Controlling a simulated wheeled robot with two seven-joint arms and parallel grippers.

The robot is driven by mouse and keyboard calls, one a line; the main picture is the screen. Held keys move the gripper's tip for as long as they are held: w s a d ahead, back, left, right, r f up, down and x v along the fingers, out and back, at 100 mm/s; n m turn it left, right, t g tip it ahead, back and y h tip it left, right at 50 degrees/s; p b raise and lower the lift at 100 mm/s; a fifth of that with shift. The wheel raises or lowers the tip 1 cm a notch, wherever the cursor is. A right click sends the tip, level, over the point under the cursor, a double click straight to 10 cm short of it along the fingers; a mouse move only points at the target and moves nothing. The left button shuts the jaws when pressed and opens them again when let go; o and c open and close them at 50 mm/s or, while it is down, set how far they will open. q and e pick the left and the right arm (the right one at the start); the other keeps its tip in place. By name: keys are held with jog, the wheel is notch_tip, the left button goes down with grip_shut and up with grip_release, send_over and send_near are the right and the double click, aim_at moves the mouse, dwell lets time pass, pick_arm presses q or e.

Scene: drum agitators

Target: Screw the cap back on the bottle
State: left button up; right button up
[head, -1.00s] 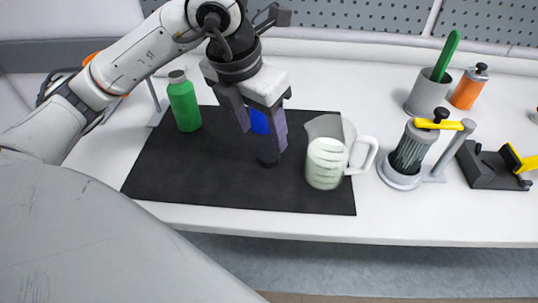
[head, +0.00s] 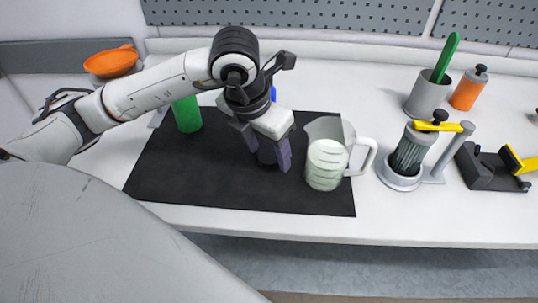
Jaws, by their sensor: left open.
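My left gripper (head: 268,154) is open and points down over the middle of the dark mat. Its fingers stand on either side of a small dark piece (head: 266,155), which may be the cap; I cannot tell if they touch it. A blue thing (head: 273,93), perhaps a bottle, shows as a sliver behind the gripper, mostly hidden. A green bottle (head: 187,115) stands upright at the mat's back left; my left arm hides its top. My right gripper is not in view.
A measuring jug (head: 326,165) stands right of the gripper on the black mat (head: 190,175). Further right are a grey cup (head: 427,97), an orange bottle (head: 467,92), a clear cylinder device (head: 411,153) and a black-yellow tool (head: 492,168). An orange bowl (head: 110,63) is at the back left.

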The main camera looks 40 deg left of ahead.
aim_at(267, 157)
pick_arm(q)
jog(key=c, duration=1.1)
notch_tip(267, 157, up, 10)
jog(key=shift+r, duration=0.1)
